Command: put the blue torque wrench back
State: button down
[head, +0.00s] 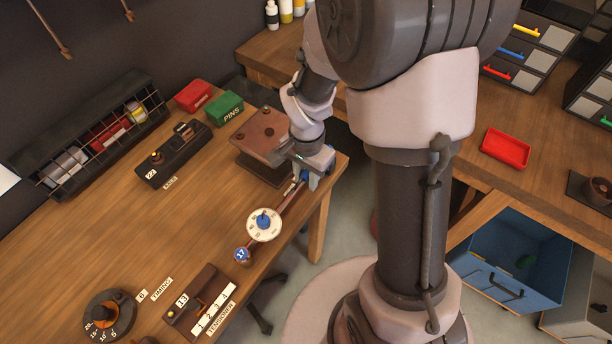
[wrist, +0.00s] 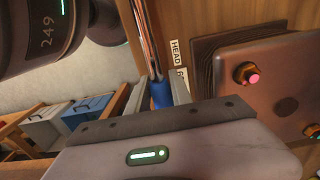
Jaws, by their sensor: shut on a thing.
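The blue torque wrench has a round white dial (head: 264,225) with a blue centre, a thin shaft and a blue end marked 17 (head: 242,255). It stretches along the right edge of the wooden bench, dial toward the front. My gripper (head: 301,178) is shut on its blue grip, beside the brown block. In the wrist view, the blue grip (wrist: 161,94) sits between the fingers, with the metal shaft running up out of the picture. The dial is out of the wrist view. I cannot tell whether the wrench touches the bench.
A brown block (head: 259,134) with bolts stands beside my gripper; a HEAD label (wrist: 176,52) lies nearby. Red (head: 193,95) and green (head: 225,108) bins, a dark axle holder (head: 174,157), a tensioner holder (head: 197,299) and a timing dial (head: 109,314) occupy the bench. The middle is clear.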

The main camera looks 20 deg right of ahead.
jog(key=shift+f+b, duration=0.55)
jog(key=c, duration=1.1)
grip_release()
jog(key=shift+o, duration=0.2)
notch_tip(320, 180, up, 18)
jog(key=p, duration=0.5)
jog(key=shift+f+p, duration=0.25)
jog(key=shift+p, duration=0.1)
jog(key=s+a+n+t+y+b, duration=0.1)
jog(key=s+a+n+t+b, duration=0.1)
jog(key=s+b, duration=0.3)
jog(key=s+a+n+t+y+b, duration=0.1)
jog(key=s+a+n+t+b, duration=0.1)
jog(key=s+b, duration=0.4)
jog(key=shift+s+f+n+t, duration=0.25)
jog(key=shift+s+n+t, duration=0.7)
jog(key=shift+n, duration=0.25)
